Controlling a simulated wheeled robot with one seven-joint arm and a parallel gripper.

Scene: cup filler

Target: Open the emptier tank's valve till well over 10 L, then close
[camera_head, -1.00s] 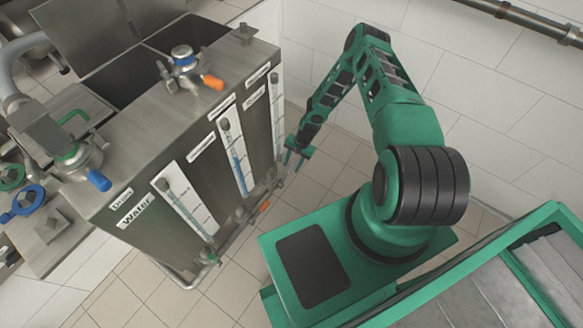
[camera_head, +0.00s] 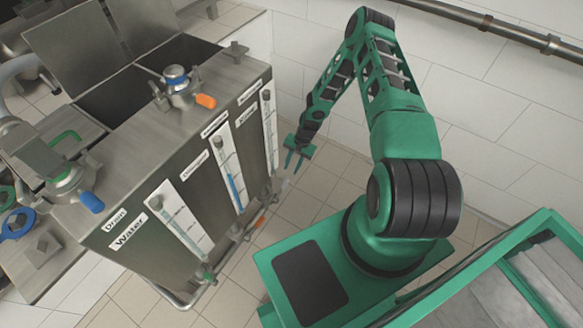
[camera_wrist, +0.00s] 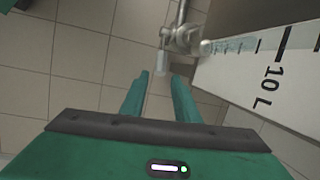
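The steel tank unit (camera_head: 175,220) fills the left of the head view, with three upright level gauges on its front. The middle gauge (camera_head: 229,176) shows a blue column; the left one (camera_head: 182,222) is beside the Water label. The right gauge (camera_head: 269,132) is nearest my arm. My gripper (camera_head: 293,170) is just right of the tank's right end, fingers pointing down. In the wrist view, my gripper (camera_wrist: 160,82) has its fingers apart, with nothing held. A metal valve with a pale handle (camera_wrist: 163,62) lies just beyond the fingertips, by the foot of a gauge marked 10 L (camera_wrist: 270,82).
An orange-handled valve (camera_head: 259,221) and a green-handled valve (camera_head: 206,277) sit low along the tank front. Another orange-handled valve (camera_head: 204,101) is on top. Tiled floor (camera_head: 318,195) is free between tank and base; a white wall stands behind.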

